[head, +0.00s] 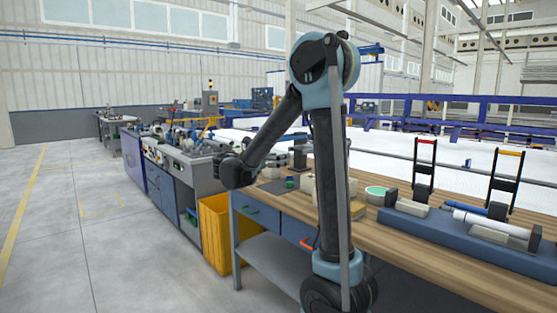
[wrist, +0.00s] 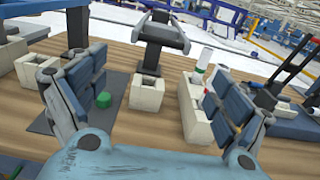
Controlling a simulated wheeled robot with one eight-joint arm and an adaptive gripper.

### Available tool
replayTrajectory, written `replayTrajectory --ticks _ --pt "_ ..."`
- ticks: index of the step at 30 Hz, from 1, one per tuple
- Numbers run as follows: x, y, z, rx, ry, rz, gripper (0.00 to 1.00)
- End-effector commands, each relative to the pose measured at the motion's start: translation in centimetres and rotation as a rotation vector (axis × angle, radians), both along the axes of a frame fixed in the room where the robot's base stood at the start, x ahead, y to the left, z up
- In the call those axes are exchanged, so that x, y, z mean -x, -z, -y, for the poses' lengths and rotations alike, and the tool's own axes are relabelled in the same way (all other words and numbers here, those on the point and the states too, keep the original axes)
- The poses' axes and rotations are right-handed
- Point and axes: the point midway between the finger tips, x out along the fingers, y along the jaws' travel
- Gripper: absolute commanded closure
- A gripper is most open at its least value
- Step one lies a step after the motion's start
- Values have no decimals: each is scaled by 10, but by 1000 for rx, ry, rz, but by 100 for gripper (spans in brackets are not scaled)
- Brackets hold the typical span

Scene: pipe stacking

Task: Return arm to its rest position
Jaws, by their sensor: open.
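My arm (head: 325,150) rises in front of the workbench, bends at the elbow and comes down to the left, with its wrist (head: 235,170) near the bench's left end. In the wrist view, my gripper (wrist: 155,75) is open, its two blue-grey fingers spread wide with nothing between them. Beyond the fingers, a cream block (wrist: 147,92) with a dark stand in it sits on the wooden bench. A white pipe (wrist: 204,58) stands upright near the cream blocks on the right. The fingers hide parts of the bench.
The wooden bench (head: 420,244) carries a blue tray (head: 468,238) with a white pipe (head: 489,222) lying in it, and tall dark stands (head: 423,170). A small green item (wrist: 103,99) lies beside the left finger. A yellow bin (head: 213,235) stands left of the bench. Open floor lies at left.

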Motion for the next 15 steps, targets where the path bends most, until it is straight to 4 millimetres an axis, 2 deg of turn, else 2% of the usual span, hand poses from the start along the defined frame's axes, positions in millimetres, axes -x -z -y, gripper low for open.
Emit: replayTrajectory --ticks 8,11,15 --pt "1 1 3 -10 3 2 8" --pt "7 4 16 -59 14 9 8" --pt "27 16 51 -208 57 39 8"
